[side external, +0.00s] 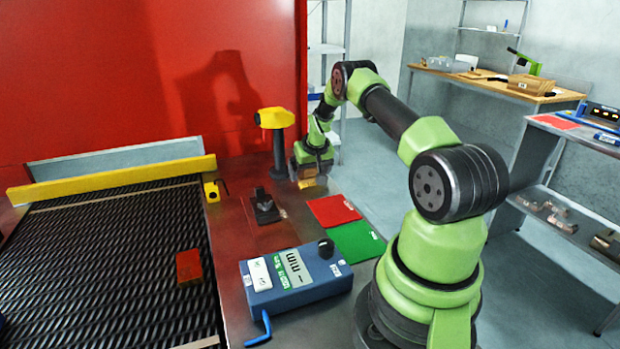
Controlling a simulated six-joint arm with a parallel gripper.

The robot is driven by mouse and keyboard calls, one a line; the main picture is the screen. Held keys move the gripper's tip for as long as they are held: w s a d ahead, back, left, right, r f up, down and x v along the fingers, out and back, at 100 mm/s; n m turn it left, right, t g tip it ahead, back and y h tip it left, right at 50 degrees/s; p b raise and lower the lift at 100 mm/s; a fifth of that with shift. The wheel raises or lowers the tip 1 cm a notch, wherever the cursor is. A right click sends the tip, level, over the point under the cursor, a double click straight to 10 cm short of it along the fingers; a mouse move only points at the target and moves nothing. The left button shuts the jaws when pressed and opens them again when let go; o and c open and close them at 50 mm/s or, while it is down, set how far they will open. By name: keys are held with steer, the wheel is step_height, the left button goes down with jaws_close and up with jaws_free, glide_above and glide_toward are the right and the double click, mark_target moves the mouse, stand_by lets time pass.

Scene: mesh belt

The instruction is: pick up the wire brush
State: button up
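My gripper (309,178) points down near the far right edge of the metal work surface (235,245), to the right of a yellow-headed black post. Its fingers are small and partly hidden here, so I cannot tell whether they are open or shut. A small brownish thing shows at the fingertips; I cannot tell whether it is the wire brush, or whether it is held. No other thing in view is clearly a wire brush.
The mesh belt (110,255) carries a red block (189,266). A yellow-headed post (276,140) stands close left of my gripper. A black device (264,207), red mat (333,210), green mat (356,240) and blue meter box (297,276) lie nearer the camera.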

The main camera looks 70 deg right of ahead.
steer(key=c, duration=0.9)
step_height(320, 180, up, 10)
